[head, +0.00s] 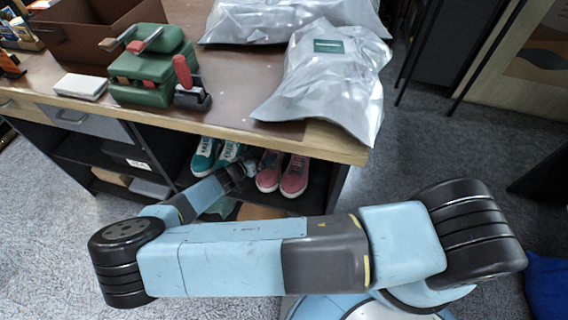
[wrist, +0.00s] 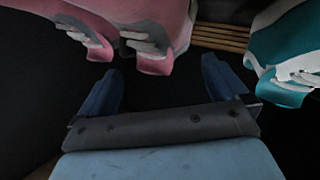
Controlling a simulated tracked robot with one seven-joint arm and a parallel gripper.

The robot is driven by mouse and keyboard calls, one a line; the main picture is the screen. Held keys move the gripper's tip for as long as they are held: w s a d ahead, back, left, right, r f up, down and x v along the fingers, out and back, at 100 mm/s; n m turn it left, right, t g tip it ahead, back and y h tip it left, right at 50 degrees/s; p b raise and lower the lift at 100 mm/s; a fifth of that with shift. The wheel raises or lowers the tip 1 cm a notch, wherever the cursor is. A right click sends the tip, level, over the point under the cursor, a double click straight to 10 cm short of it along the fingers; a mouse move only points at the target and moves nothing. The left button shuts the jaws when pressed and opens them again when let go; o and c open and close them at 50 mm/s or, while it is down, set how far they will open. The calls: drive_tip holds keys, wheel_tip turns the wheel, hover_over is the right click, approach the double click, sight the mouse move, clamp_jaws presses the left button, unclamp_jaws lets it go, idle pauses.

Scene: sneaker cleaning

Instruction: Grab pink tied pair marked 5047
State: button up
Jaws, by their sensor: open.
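A pair of pink sneakers (head: 292,176) with pale soles stands side by side on the shelf under the counter, at its right end. No number is legible on the pair. In the wrist view the pink pair (wrist: 150,22) hangs into the top left, with pale laces showing; part of it is cut off by the frame. My gripper (wrist: 160,80) is open with its two blue fingers apart and nothing between them, just short of the pink pair. In the head view my gripper (head: 245,168) is small and partly hidden, close beside the pink pair's left side.
A teal pair of sneakers (head: 216,155) stands left of the pink pair; it shows in the wrist view at right (wrist: 290,45). Silver bags (head: 330,75) and a green device (head: 150,70) lie on the counter (head: 235,95), whose edge overhangs the shelf.

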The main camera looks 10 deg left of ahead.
sight(269, 152)
drive_tip(key=shift+d+x, duration=0.25)
drive_tip(key=shift+x, duration=2.45)
drive_tip(key=shift+s+f, duration=0.1)
drive_tip(key=shift+s, duration=0.1)
drive_tip(key=shift+c, duration=0.4)
clamp_jaws()
